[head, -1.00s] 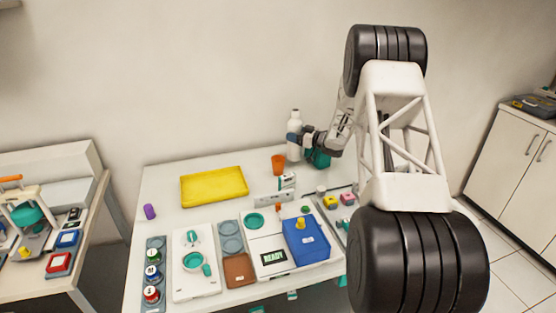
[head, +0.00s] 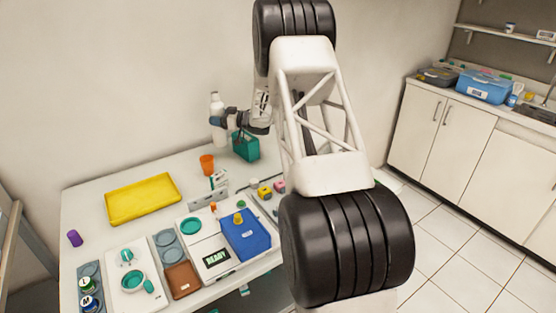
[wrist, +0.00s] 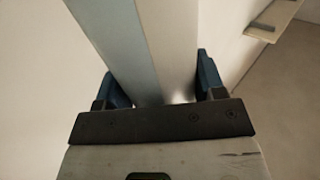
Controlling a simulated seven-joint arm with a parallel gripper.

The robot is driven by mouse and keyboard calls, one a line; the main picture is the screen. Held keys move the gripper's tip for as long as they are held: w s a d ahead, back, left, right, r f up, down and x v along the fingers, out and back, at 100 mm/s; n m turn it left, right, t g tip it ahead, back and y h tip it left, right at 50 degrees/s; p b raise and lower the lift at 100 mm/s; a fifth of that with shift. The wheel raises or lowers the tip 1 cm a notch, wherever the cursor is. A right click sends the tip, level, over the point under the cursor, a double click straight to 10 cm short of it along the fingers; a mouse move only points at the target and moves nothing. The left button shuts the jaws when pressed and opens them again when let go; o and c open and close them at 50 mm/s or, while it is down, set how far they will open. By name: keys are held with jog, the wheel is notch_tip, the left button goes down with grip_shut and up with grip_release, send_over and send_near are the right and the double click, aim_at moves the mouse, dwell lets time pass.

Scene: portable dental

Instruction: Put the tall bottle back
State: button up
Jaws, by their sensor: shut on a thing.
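The tall white bottle (head: 216,128) is upright near the back of the table, behind the orange cup, in the head view. My gripper (head: 217,121) comes from the right and is shut on its middle. The bottle's base looks raised above the table top, though the gap is hard to judge. In the wrist view a pale, smooth body (wrist: 150,50), the bottle, stands between my two blue fingers (wrist: 160,85). Its ends are out of that view.
An orange cup (head: 207,164) stands just in front of the bottle. A teal box (head: 246,147) is right of it, below my wrist. A yellow tray (head: 142,199) lies to the left.

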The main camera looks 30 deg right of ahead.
aim_at(221, 103)
notch_tip(221, 103, up, 6)
jog(key=shift+r, duration=0.15)
jog(key=shift+s+d, duration=0.2)
jog(key=shift+d, duration=0.25)
jog(key=s+d+m+t+h, duration=0.1)
jog(key=s+d+m+h, duration=0.2)
jog(key=d, duration=0.4)
jog(key=s+d+m+t+h, duration=0.1)
jog(key=s+d+t+h, duration=0.1)
jog(key=s+d, duration=0.45)
jog(key=s+d+m+t+h, duration=0.1)
jog(key=s+d+m+h, duration=0.15)
jog(key=d, duration=0.65)
jog(key=shift+n+h, duration=0.25)
jog(key=shift+n, duration=0.1)
jog(key=shift+s+a+f, duration=0.1)
jog(key=shift+s+f, duration=0.1)
jog(key=shift+f, duration=1.05)
jog(key=shift+s+a+f, duration=0.1)
jog(key=shift+s+f, duration=0.05)
jog(key=shift+f, duration=1.25)
jog(key=shift+f, duration=3.1)
